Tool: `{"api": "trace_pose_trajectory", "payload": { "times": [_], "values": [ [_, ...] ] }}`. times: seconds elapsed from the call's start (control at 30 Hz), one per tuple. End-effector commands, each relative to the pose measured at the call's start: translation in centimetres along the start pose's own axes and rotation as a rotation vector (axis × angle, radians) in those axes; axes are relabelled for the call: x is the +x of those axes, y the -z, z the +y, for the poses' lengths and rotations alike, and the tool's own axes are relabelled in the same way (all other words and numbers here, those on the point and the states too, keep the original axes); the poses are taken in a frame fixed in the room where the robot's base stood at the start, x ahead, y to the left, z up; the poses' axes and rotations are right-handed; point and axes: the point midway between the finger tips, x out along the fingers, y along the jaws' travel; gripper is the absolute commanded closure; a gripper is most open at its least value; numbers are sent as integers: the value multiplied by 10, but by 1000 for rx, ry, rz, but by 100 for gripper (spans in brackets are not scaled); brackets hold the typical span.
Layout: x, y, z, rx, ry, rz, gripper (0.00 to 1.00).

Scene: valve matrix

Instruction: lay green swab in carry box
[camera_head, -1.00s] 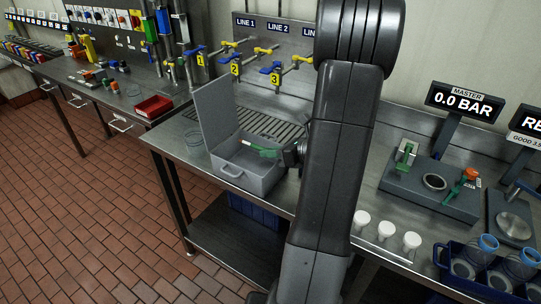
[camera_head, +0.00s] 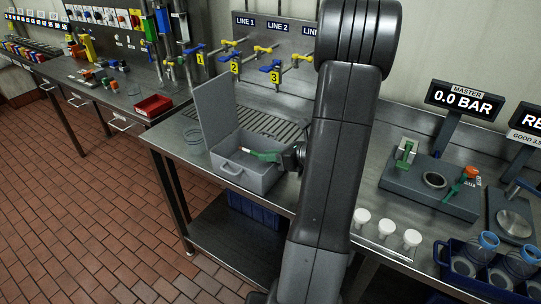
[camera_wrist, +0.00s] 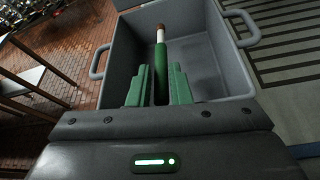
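The grey carry box (camera_head: 246,180) stands on the steel bench with its lid (camera_head: 214,112) up. The wrist view looks into its open inside (camera_wrist: 207,70). The green swab (camera_wrist: 160,56) has a white band and a brown tip, and points away from me over the box floor. My gripper (camera_wrist: 160,85) has green fingers on both sides of the swab and appears shut on it. In the head view, my gripper (camera_head: 272,156) reaches into the box from the right, and the swab (camera_head: 248,151) lies low inside the walls. Whether the swab touches the floor I cannot tell.
A drain grate (camera_head: 270,124) lies behind the box. Numbered valves (camera_head: 275,72) stand at the back. White-capped jars (camera_head: 387,229) and a blue rack (camera_head: 480,266) are at the right. A red bin (camera_head: 153,106) is on the left bench.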

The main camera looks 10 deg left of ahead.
Motion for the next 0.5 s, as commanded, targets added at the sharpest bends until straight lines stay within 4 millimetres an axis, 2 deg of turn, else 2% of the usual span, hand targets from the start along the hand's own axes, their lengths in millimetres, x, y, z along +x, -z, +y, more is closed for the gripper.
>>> {"api": "trace_pose_trajectory", "payload": {
  "times": [0.03,0.5],
  "values": [
    [1,8,-1,11,3,13,65],
    [1,11,-1,15,4,17,65]
  ]
}}
